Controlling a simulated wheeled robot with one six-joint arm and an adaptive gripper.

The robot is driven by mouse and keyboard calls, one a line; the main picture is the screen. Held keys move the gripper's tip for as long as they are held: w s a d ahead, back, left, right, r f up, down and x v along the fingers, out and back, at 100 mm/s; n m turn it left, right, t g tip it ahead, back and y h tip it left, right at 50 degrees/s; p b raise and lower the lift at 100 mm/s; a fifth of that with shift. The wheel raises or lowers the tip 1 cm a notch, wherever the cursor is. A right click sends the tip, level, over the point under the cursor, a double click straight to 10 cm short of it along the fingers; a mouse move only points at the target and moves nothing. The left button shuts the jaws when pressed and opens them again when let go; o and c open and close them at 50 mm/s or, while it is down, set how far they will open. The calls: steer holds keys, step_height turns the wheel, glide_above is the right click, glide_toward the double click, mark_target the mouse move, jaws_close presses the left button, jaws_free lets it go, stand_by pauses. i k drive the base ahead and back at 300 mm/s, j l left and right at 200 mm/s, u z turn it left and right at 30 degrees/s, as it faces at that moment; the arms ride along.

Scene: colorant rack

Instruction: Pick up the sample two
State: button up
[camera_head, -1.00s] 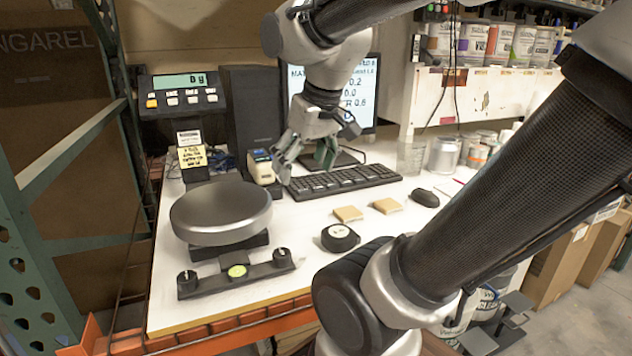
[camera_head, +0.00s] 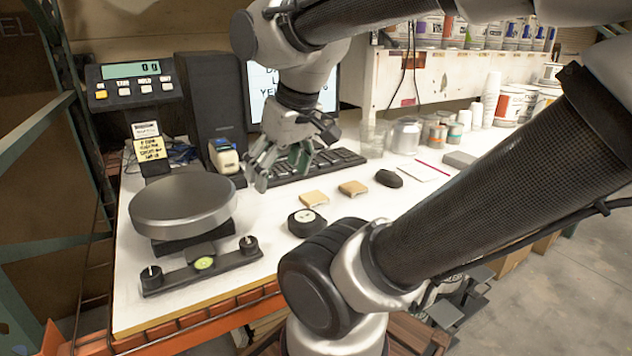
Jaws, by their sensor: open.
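Two small tan square blocks lie flat on the white table, a left one (camera_head: 314,198) and a right one (camera_head: 353,188). They look like the samples; I see no label telling which is sample two. My gripper (camera_head: 281,168) is open and empty, pointing down in front of the keyboard's left end. In the picture it is above and left of the left block, apart from both blocks. Its height above the table is hard to tell.
A round scale (camera_head: 183,205) stands at left, with a black levelling bar before it. My arm covers the front right.

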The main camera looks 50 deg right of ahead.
mark_target(354, 188)
steer(key=k+l+z, duration=0.1)
steer(key=l+z, duration=0.15)
steer(key=l, duration=0.5)
steer(key=l+z, duration=0.3)
steer(key=l, duration=0.45)
steer(key=k, duration=0.05)
